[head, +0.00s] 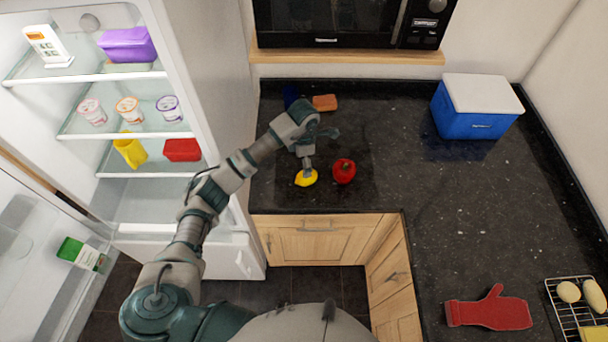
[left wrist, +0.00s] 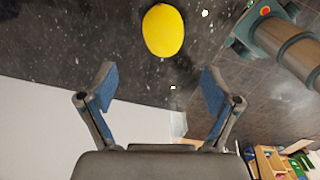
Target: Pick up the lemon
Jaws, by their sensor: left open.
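The yellow lemon (head: 306,178) lies on the dark granite counter, near its front edge and just left of a red pepper (head: 344,171). My left gripper (head: 308,162) is over the counter right at the lemon, covering part of its upper side in the head view. In the left wrist view the lemon (left wrist: 163,30) lies beyond the two blue-padded fingertips, a little above the middle of the gap. The left gripper (left wrist: 157,90) is open with nothing between its fingers. My right gripper is not in view.
An orange sponge (head: 325,102) and a dark blue item (head: 291,96) are at the back of the counter. A blue cooler (head: 476,108) stands back right. A red mitt (head: 489,309) and wire rack (head: 580,305) lie front right. The fridge (head: 205,90) stands open at left.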

